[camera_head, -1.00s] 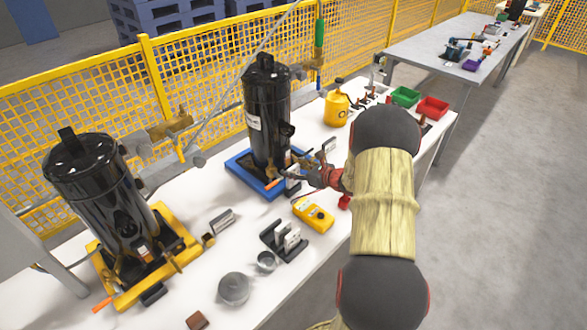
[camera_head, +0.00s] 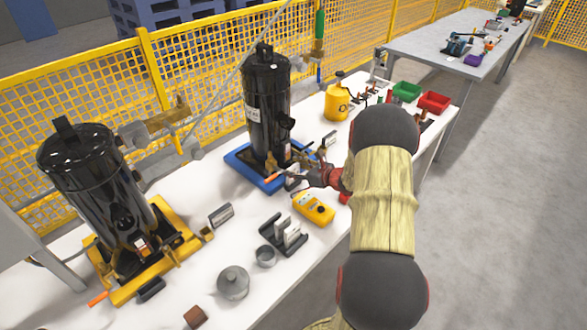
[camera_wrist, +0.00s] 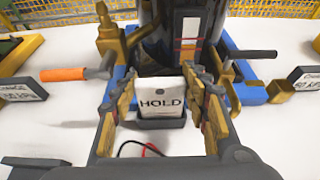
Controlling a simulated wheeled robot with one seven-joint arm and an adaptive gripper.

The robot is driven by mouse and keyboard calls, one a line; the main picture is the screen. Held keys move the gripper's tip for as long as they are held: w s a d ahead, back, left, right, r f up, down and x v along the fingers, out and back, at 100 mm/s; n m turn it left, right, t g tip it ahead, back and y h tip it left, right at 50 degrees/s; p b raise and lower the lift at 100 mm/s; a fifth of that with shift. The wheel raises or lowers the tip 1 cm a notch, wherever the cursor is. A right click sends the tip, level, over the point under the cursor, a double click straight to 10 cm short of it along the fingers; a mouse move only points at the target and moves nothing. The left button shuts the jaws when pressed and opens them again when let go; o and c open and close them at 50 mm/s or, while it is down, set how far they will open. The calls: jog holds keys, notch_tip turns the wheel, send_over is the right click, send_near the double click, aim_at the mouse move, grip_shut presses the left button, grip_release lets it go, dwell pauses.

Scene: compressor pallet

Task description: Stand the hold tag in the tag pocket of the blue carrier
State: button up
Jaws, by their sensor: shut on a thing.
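The white hold tag (camera_wrist: 161,101) stands roughly upright between the fingers of my gripper (camera_wrist: 163,92) in the wrist view, its "HOLD" lettering facing me. My gripper is shut on it. The tag's lower edge meets the dark tag pocket (camera_wrist: 162,123) at the front of the blue carrier (camera_wrist: 248,95); I cannot tell how deep it sits. In the head view, my gripper (camera_head: 306,173) is at the front right of the blue carrier (camera_head: 240,172), which bears a black compressor (camera_head: 266,108). The tag is hard to make out there.
An orange-handled lever (camera_wrist: 64,74) is left of my gripper, and a dark bar (camera_wrist: 252,54) is right. A yellow meter (camera_head: 313,209) and grey holder (camera_head: 285,236) lie in front. A yellow carrier (camera_head: 180,252) with another compressor stands left.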

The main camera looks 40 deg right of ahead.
jog(key=shift+f+b, duration=0.4)
jog(key=shift+f, duration=0.15)
jog(key=o, duration=0.9)
jog(key=shift+o, duration=0.6)
jog(key=c, duration=0.4)
jog(key=shift+o, duration=0.2)
jog(key=shift+r, duration=0.2)
jog(key=shift+r+p, duration=2.35)
jog(key=shift+r, duration=1)
